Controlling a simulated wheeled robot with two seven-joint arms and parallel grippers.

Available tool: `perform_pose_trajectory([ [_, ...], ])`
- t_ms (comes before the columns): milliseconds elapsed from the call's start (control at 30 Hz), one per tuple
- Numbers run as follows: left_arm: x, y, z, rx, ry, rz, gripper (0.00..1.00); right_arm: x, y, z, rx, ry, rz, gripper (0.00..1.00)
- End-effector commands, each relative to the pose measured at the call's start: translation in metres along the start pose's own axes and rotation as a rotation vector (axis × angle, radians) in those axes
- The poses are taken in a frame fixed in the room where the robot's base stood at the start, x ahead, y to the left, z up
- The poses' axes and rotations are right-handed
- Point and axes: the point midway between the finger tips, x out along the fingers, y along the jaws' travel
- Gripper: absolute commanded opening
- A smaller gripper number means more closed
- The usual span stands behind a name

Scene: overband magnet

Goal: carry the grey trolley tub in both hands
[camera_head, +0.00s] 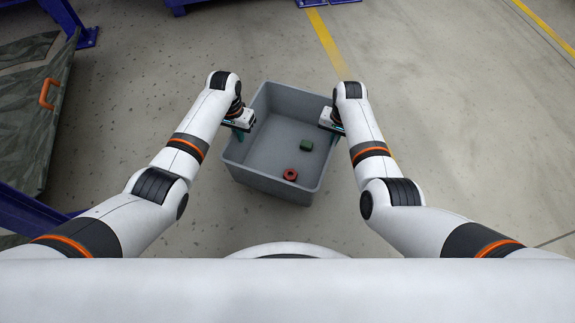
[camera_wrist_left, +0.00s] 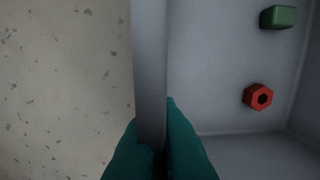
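The grey tub (camera_head: 270,185) is in front of me in the head view, open at the top. A green block (camera_head: 306,145) and a red hex nut-like piece (camera_head: 290,174) lie inside it; both also show in the left wrist view. My left gripper (camera_head: 239,131) is at the tub's left wall. In the left wrist view its teal fingers (camera_wrist_left: 160,150) sit on both sides of the wall (camera_wrist_left: 149,70), close against it. My right gripper (camera_head: 337,131) is at the right wall, its fingers mostly hidden. I cannot tell whether the tub's base touches the floor.
Speckled concrete floor (camera_head: 470,140) lies around the tub, clear to the right. A dark green panel with an orange handle (camera_head: 47,93) stands at the left, near blue steel frames (camera_head: 72,20). A yellow floor line (camera_head: 325,40) runs beyond the tub.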

Motion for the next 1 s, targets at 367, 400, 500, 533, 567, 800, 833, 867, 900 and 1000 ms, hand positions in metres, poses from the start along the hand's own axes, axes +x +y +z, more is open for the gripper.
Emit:
perform_pose_trajectory([
  [367,0.002,0.0,0.001,0.0,-0.002,0.0,0.0,0.002,0.0,0.001,0.0,-0.001,0.0,0.0],
  [400,0.003,0.0,0.001,0.0,-0.002,0.0,0.0,0.004,-0.001,0.001,0.0,-0.001,0.0,0.0],
  [500,0.008,0.001,0.001,0.0,-0.002,0.0,0.0,0.009,-0.001,0.001,0.0,-0.001,0.0,0.0],
  [533,0.01,0.001,0.001,0.0,-0.002,0.0,0.0,0.01,-0.001,0.001,0.0,-0.001,0.0,0.0],
  [567,0.011,0.001,0.001,0.0,-0.002,0.0,0.0,0.012,-0.001,0.001,0.0,-0.001,-0.001,0.0],
  [800,0.027,0.002,0.001,0.0,-0.002,0.0,0.0,0.028,-0.002,0.001,0.0,-0.001,-0.001,0.0],
  [833,0.029,0.002,0.001,0.0,-0.002,0.0,0.0,0.03,-0.002,0.001,0.0,-0.001,-0.001,0.0],
  [867,0.031,0.002,0.001,0.0,-0.002,0.0,0.0,0.032,-0.002,0.001,0.0,-0.001,-0.001,0.0],
  [900,0.034,0.002,0.001,0.0,-0.002,0.0,0.0,0.035,-0.002,0.001,0.0,-0.001,-0.001,0.0],
  [1000,0.041,0.002,0.001,0.0,-0.002,0.0,0.0,0.041,-0.003,0.001,0.0,-0.001,-0.001,0.0],
])
